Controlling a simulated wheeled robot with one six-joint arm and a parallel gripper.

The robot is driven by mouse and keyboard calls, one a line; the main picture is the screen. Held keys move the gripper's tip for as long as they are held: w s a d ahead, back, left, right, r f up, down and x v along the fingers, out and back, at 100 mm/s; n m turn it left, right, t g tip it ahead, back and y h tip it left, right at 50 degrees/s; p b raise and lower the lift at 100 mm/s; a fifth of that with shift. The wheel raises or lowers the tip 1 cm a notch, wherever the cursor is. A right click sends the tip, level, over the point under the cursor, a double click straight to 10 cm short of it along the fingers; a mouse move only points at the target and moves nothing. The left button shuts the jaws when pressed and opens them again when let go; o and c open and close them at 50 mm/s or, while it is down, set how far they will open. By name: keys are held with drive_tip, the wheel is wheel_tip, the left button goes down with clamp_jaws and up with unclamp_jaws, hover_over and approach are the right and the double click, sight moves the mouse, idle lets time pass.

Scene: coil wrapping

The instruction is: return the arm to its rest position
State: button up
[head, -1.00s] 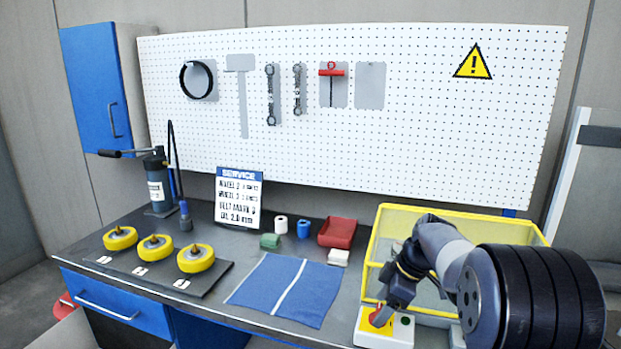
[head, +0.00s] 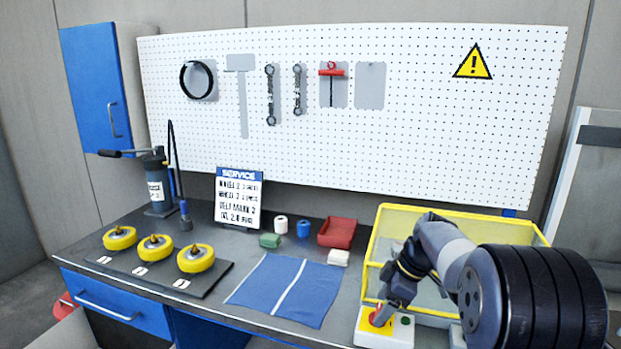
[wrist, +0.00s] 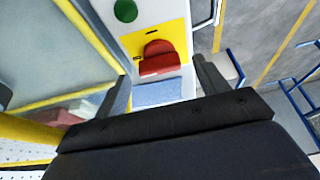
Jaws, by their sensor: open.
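My arm reaches in from the right in the head view, bent over the front of the yellow-framed clear box (head: 455,214). My gripper (head: 384,314) points down at a red knob (head: 375,318) on a yellow plate of a white control box (head: 384,337). In the wrist view my gripper (wrist: 160,72) is open. Its two fingers stand apart, with the red knob (wrist: 158,60) seen between them and nothing held. A green button (wrist: 125,10) sits farther along the box. I cannot tell whether a finger touches the knob.
The yellow-framed box stands close beside my arm. A blue mat (head: 287,290) lies on the bench to the left, with a red bin (head: 337,232) and small blocks behind it. Yellow wheels (head: 195,258) stand farther left. The pegboard (head: 420,120) rises behind. Air above the mat is clear.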

drive_tip(key=shift+a+f, duration=0.25)
drive_tip(key=shift+f, duration=0.3)
drive_tip(key=shift+r+m+t+p, duration=0.15)
drive_tip(key=shift+m+t+p, duration=0.25)
drive_tip(key=shift+m, duration=0.7)
drive_tip(key=m+h+p, duration=0.1)
drive_tip(key=m, duration=0.2)
drive_tip(key=shift+s+t, duration=0.1)
drive_tip(key=shift+t, duration=0.3)
drive_tip(key=m+h+p, duration=0.1)
drive_tip(key=m+p, duration=0.1)
drive_tip(key=m+t+p, duration=0.1)
drive_tip(key=m+p, duration=0.2)
drive_tip(key=shift+s+a+h, duration=0.1)
drive_tip(key=shift+a+h, duration=0.05)
drive_tip(key=shift+h, duration=0.25)
drive_tip(key=shift+m+h+p, duration=0.7)
drive_tip(key=shift+m+p, duration=1)
drive_tip(key=shift+m, duration=0.3)
drive_tip(key=shift+a+m+h, duration=0.15)
drive_tip(key=shift+m+h, duration=0.55)
drive_tip(key=shift+m, duration=1)
drive_tip(key=shift+m, duration=0.3)
